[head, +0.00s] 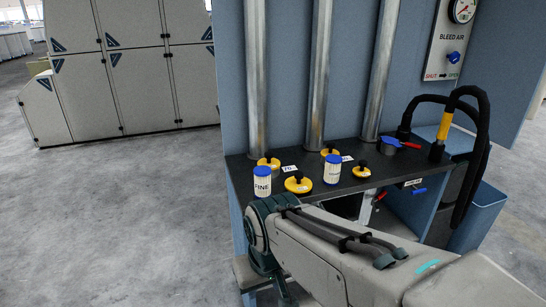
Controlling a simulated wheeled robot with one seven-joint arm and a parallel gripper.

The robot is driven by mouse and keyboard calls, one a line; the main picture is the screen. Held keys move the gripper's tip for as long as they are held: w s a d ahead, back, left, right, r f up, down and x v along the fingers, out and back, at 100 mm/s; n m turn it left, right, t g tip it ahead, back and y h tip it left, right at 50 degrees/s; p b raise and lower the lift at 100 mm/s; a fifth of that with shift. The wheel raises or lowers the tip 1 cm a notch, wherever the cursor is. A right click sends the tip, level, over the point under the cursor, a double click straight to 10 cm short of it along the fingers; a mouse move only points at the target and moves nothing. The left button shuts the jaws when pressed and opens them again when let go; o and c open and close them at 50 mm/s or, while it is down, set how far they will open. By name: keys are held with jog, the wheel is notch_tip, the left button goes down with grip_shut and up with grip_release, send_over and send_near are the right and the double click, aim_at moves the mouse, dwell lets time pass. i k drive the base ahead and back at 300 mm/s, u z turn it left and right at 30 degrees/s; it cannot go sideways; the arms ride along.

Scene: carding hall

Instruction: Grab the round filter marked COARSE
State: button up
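Two round white filters with blue tops stand upright on a dark shelf (389,173). The left filter (262,185) is marked FINE. The right filter (332,172) has dark lettering too small to read, so I cannot confirm that it says COARSE. My arm crosses the lower right and bends in front of the shelf's left front edge. My gripper is not in view. My arm hides part of the shelf's front and what is below it.
Several yellow caps with black knobs lie around the filters, including one between them (298,185). Metal pipes (316,80) rise behind. A black hose (482,115) loops at the right, below a BLEED AIR panel (450,38). Open floor (120,220) lies left.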

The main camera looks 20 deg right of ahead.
aim_at(333, 165)
jog(key=z, duration=0.15)
jog(key=i, duration=0.65)
jog(key=z, duration=0.85)
jog(key=i, duration=0.4)
jog(key=z, duration=0.4)
